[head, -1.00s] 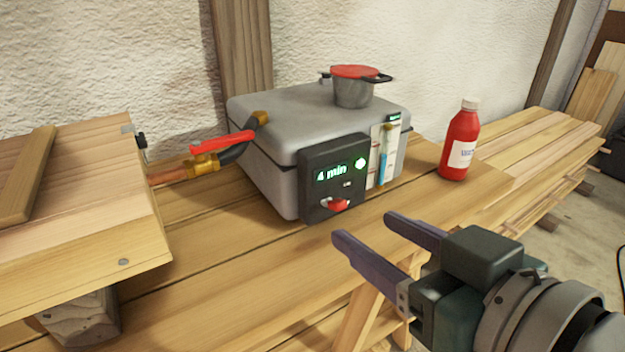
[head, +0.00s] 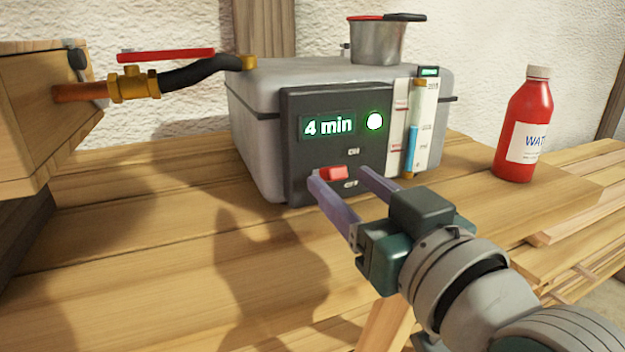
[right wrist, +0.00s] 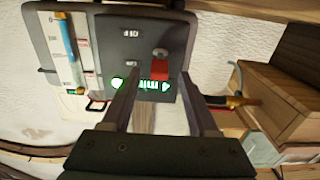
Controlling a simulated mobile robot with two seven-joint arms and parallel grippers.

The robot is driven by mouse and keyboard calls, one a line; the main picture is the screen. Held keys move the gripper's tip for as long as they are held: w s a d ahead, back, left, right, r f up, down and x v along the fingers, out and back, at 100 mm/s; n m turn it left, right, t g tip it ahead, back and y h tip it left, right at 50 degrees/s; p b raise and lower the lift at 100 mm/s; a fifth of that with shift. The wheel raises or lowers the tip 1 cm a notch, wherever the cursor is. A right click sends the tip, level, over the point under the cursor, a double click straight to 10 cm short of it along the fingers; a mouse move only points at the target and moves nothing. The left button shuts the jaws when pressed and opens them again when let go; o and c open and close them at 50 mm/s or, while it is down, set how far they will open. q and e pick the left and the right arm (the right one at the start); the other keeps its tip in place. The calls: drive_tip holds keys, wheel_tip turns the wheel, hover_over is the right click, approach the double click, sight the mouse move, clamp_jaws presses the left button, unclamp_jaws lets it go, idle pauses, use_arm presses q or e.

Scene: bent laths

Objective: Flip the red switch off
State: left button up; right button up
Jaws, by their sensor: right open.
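The red switch (head: 333,173) sits low on the dark control panel (head: 296,140) of the grey steam box, beside the small ON and OFF labels. I cannot tell which way its lever tilts. The panel display (head: 328,127) reads "4 min" and a round green light (head: 375,121) is lit. My right gripper (head: 340,178) is open, its fingertips close in front of the panel near the switch. In the right wrist view, which is upside down, the switch (right wrist: 160,70) appears between the two fingers. Contact is not clear. My left gripper is out of view.
A pipe valve with a red lever (head: 165,56) and black hose enters the box at left. A metal pot (head: 378,44) stands on top. A level gauge (head: 412,135) is beside the panel; a red bottle (head: 520,130) stands right. The bench in front (head: 170,270) is clear.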

sight(340, 179)
drive_tip(key=shift+b+x, duration=0.35)
drive_tip(key=shift+x, duration=1.5)
clamp_jaws()
